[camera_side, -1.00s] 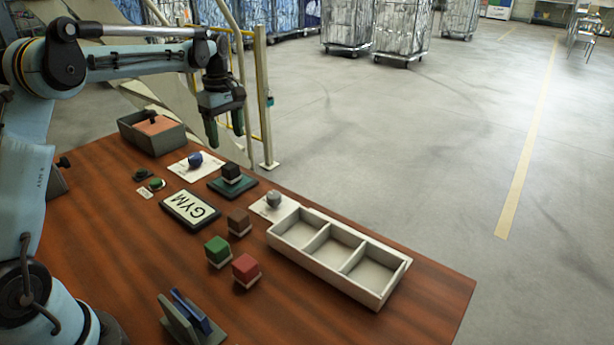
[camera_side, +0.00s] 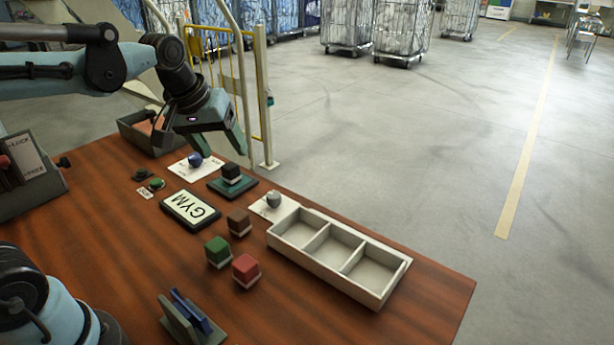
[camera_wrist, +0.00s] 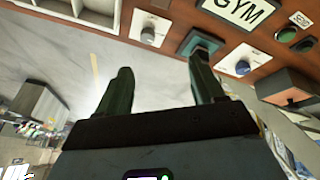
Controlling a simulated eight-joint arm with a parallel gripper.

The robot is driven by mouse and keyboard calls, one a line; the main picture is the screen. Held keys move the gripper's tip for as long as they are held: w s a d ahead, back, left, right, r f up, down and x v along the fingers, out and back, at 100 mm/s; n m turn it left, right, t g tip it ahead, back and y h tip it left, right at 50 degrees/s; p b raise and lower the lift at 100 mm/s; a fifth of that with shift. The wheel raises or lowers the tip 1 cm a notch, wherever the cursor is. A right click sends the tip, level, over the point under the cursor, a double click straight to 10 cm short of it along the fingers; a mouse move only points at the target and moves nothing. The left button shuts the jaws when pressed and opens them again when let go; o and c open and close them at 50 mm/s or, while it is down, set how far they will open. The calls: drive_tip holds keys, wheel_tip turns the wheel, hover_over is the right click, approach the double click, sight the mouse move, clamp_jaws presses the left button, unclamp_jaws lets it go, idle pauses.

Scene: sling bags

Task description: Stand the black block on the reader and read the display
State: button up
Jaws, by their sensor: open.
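The black block (camera_side: 231,172), with a pale lower part, stands upright on the dark green reader pad (camera_side: 216,186). The display (camera_side: 190,208), a framed pale panel lying on the table, reads "GYM". In the wrist view the display (camera_wrist: 253,10) is partly cut off at the top edge, and the teal reader (camera_wrist: 193,40) shows just beyond one finger; the block is hard to make out there. My gripper (camera_side: 219,150) is tilted above and behind the reader. Its fingers (camera_wrist: 160,82) are spread with nothing between them, clear of the block.
Brown (camera_side: 240,221), green (camera_side: 217,250) and red (camera_side: 246,268) blocks stand before an empty three-compartment tray (camera_side: 385,293). A blue knob (camera_side: 195,160) and a grey knob (camera_side: 273,199) sit on white cards. A green button (camera_side: 157,184) is left. The front right tabletop is clear.

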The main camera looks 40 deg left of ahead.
drive_tip(key=s+d+f+m+t, duration=0.2)
drive_tip(key=s+d+f+m, duration=0.2)
drive_tip(key=s+m, duration=0.2)
drive_tip(key=shift+s+d+f+t+h, duration=0.25)
drive_tip(key=shift+s+f+t+h, duration=0.1)
drive_tip(key=shift+s, duration=0.2)
idle(0.8)
drive_tip(key=o, duration=0.4)
drive_tip(key=shift+w+a+r, duration=0.1)
drive_tip(key=shift+a+r, duration=0.05)
drive_tip(key=shift+r, duration=0.05)
drive_tip(key=shift+o, duration=1)
drive_tip(key=w+a+r+n+g, duration=0.3)
drive_tip(key=a+r+n, duration=0.3)
drive_tip(key=a+n, duration=0.2)
drive_tip(key=shift+w+a+r+n+g+y, duration=0.35)
drive_tip(key=shift+r+n+g+y, duration=0.1)
drive_tip(key=shift+n+g, duration=0.1)
drive_tip(key=a+r+n+g, duration=0.3)
drive_tip(key=a+n, duration=0.6)
wheel_tip(320, 180, down, 9)
drive_tip(key=shift+w+f+h, duration=0.15)
drive_tip(key=shift+w+h, duration=0.2)
drive_tip(key=shift+h, duration=0.05)
drive_tip(key=shift+m, duration=0.25)
